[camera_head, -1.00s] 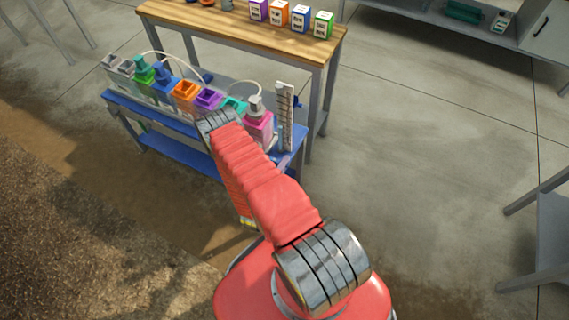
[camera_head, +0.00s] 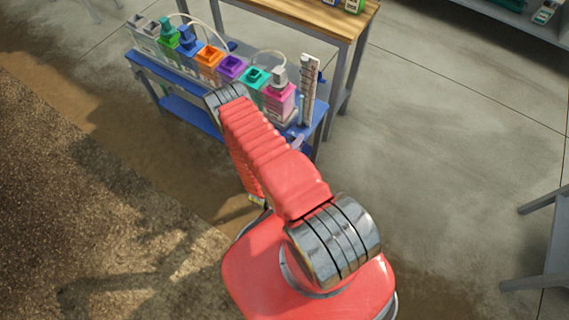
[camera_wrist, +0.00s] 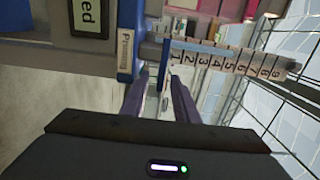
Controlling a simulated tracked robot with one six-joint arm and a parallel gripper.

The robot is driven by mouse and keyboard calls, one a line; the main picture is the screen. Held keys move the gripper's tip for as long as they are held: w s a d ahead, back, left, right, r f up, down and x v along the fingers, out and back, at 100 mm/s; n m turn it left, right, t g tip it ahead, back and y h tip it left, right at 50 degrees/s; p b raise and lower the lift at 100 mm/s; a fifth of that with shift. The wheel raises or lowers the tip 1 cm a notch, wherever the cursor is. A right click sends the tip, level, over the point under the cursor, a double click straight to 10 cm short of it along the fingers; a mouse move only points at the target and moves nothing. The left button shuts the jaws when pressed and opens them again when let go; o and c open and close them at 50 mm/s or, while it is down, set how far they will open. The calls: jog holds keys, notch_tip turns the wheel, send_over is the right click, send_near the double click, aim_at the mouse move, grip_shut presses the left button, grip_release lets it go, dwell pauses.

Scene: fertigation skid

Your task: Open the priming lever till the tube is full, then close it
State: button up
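The measuring tube with its numbered scale (camera_head: 308,90) stands upright at the right end of the blue skid; in the wrist view the scale (camera_wrist: 225,60) runs sideways. A label reading "Priming" (camera_wrist: 125,50) is on a blue-edged part beside it. A narrow blue piece (camera_wrist: 163,62), which looks like the priming lever, shows just beyond and between my fingertips. My gripper (camera_wrist: 158,88) is open, its two purple fingers apart, with no clear contact on the blue piece. In the head view my arm hides most of the gripper. The tube's fill level cannot be made out.
Several coloured containers, including an orange one (camera_head: 208,60) and a pink one (camera_head: 279,101), line the blue skid (camera_head: 190,117). A wooden-topped table (camera_head: 325,20) stands behind. A grey stand (camera_head: 545,245) is at the far right. The floor (camera_head: 430,150) between is clear.

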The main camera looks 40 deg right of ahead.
jog(key=v, duration=1)
jog(key=shift+a, duration=0.3)
jog(key=shift+f, duration=0.1)
dwell(0.6)
